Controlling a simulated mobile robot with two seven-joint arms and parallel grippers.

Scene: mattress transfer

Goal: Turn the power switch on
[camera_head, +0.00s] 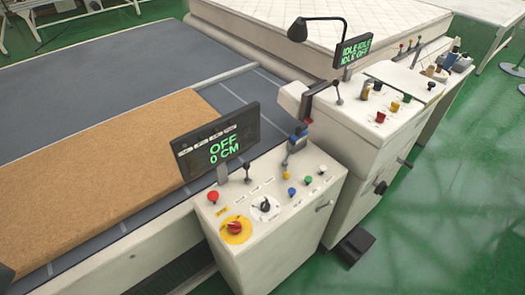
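A white control cabinet (285,240) stands at the front centre, and its sloped top carries the controls. A red rotary switch (235,227) sits on a yellow round plate near the front left corner of this panel. A black knob (265,205) on a pale plate is to its right. A display (221,148) above the panel reads "OFF" and "0 CM" in green. The small labels are too small to read. Neither of my grippers can be made out. A dark piece (5,277) cuts into the lower left edge; I cannot tell what it is.
A red push button (213,197) and blue, green and white buttons share the panel with small levers. A second console (378,110) behind right reads "IDLE". A brown board (110,165) lies on the grey bed at left. Green floor (440,220) at right is mostly clear.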

